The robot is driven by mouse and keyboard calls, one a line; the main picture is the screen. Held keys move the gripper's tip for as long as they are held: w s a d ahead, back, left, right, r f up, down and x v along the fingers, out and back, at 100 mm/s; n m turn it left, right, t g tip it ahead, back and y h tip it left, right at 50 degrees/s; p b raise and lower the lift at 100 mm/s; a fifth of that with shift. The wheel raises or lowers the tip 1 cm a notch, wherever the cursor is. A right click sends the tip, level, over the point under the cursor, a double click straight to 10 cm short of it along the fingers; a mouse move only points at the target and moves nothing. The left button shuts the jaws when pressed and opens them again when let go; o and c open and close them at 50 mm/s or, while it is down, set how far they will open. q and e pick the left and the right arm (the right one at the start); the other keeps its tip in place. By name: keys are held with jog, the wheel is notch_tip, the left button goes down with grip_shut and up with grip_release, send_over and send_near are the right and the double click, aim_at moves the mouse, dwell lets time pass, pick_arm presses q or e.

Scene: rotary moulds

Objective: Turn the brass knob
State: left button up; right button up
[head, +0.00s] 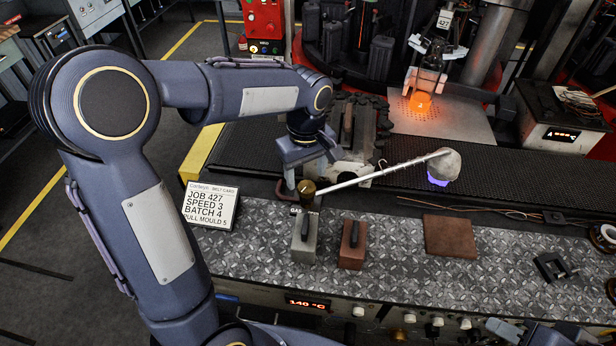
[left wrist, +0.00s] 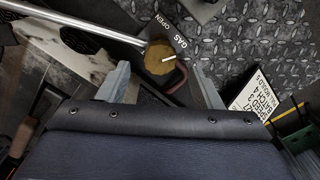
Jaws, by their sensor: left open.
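The brass knob (head: 307,188) is a small round knob at the near edge of the belt, at the left end of a long metal rod. In the left wrist view the brass knob (left wrist: 159,60) shows a pale pointer mark and sits beside a dark label (left wrist: 173,33) reading GAS and OPEN. My left gripper (head: 304,174) is open and empty, close above the knob. In the left wrist view its two fingers (left wrist: 160,72) stand either side of the knob, with gaps on both sides. I cannot tell how far the knob is below the fingertips.
The rod (head: 385,171) runs right to a grey cup (head: 445,163) with a violet glow beneath. A grey mould block (head: 304,246) and a brown one (head: 352,252) stand nearby. A job card (head: 211,205) stands left. A glowing orange block (head: 420,104) is at the back.

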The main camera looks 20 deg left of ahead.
aim_at(306, 186)
pick_arm(q)
jog(key=shift+f, duration=1.6)
jog(key=shift+c, duration=0.5)
jog(key=c, duration=0.9)
